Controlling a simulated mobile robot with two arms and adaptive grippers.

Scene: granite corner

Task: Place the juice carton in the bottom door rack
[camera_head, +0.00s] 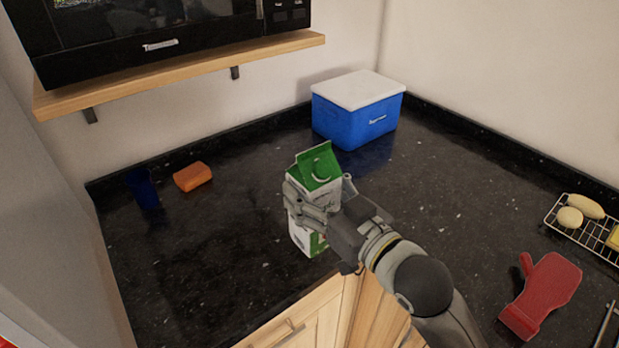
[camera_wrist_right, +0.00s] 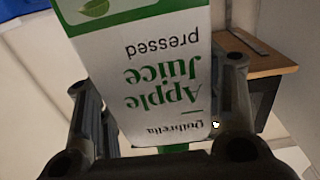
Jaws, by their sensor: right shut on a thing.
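The juice carton (camera_head: 308,243) is white and green with a green gable top, near the front edge of the dark counter. My right gripper (camera_head: 318,200) is shut on it, with fingers on both sides. The carton stands about upright; I cannot tell whether its base touches the counter. In the right wrist view the carton (camera_wrist_right: 160,80) fills the space between the fingers, its "Apple Juice" print upside down. My left gripper is not in view. No door rack can be made out.
A blue cooler with white lid (camera_head: 355,118) stands in the back corner. An orange block (camera_head: 192,177) and a dark blue cup (camera_head: 143,188) are at the left. A red mitt (camera_head: 543,293) and a wire rack (camera_head: 581,233) are at the right. A wooden shelf (camera_head: 180,75) overhangs the back left.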

